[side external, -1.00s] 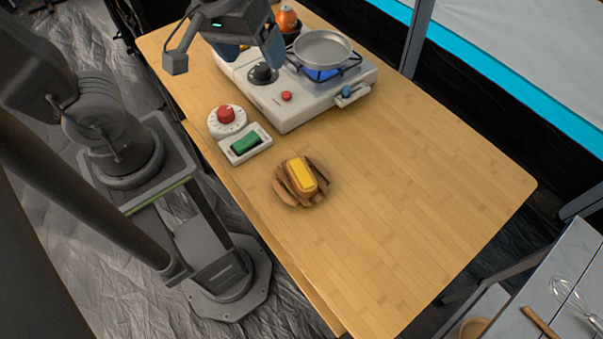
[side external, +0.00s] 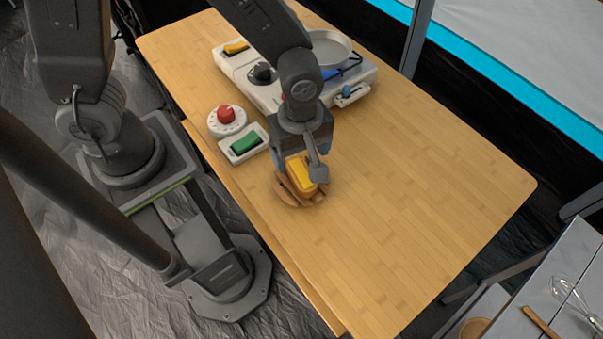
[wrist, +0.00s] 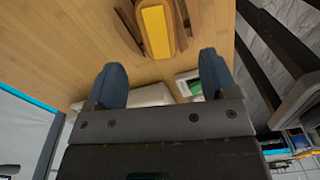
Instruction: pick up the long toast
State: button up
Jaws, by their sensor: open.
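The long toast (side external: 301,174) is a brown slab with a yellow top. It lies on a round slatted wooden board (side external: 290,197) near the table's front edge. In the wrist view the toast (wrist: 156,32) shows at the top centre, beyond the fingertips. My gripper (side external: 303,152) is above and just behind the toast in the side view, and hides part of it. In the wrist view the two blue fingers of my gripper (wrist: 160,75) stand apart with nothing between them. The gap between fingers and toast is hard to judge.
A white camp stove (side external: 285,105) with a pan (side external: 330,48) stands behind my arm. A red-knobbed dial (side external: 226,116) and a green switch (side external: 244,144) sit left of the board. The wooden table (side external: 410,210) is clear to the right.

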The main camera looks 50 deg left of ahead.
aim_at(302, 173)
jog(key=shift+w+f, duration=0.15)
jog(key=shift+f, duration=3.65)
jog(key=c, duration=1)
